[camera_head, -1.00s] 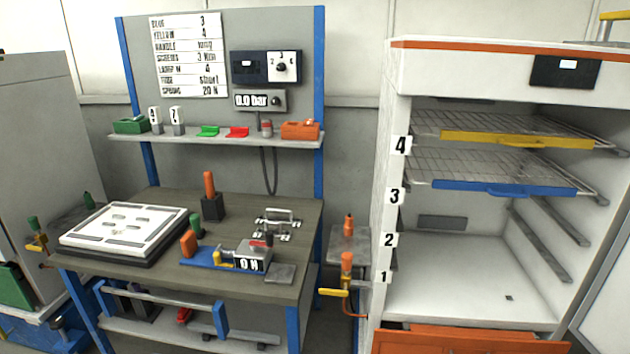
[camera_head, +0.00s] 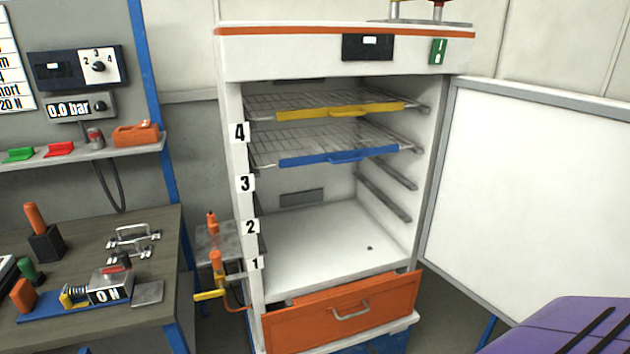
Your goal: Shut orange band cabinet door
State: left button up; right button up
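The cabinet with the orange band (camera_head: 300,30) stands in the middle of the head view. Its door (camera_head: 535,185) is a white panel with a grey frame, swung wide open to the right, with its inner face toward me. The cabinet interior (camera_head: 320,235) is exposed, with a yellow-front rack (camera_head: 350,111) and a blue-front rack (camera_head: 340,156) on the upper levels. The door's lower right part is hidden behind a purple shape at the bottom right. Neither of my grippers is in view.
An orange drawer (camera_head: 338,312) with a handle sits below the cabinet opening. A workbench (camera_head: 95,240) with fixtures stands at the left. A yellow-handled valve (camera_head: 212,290) is beside the cabinet's left side. A purple object (camera_head: 565,330) fills the bottom right corner.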

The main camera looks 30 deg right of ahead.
aim_at(529, 207)
jog(key=l+z, duration=0.15)
jog(key=z, duration=0.25)
jog(key=l+z, duration=0.2)
jog(key=z, duration=0.25)
jog(key=l+z, duration=0.2)
jog(key=z, duration=0.2)
jog(key=l+z, duration=0.15)
jog(key=l, duration=0.2)
jog(key=i+l+z, duration=0.15)
jog(key=l, duration=0.2)
jog(key=l+z, duration=0.15)
jog(key=l, duration=0.2)
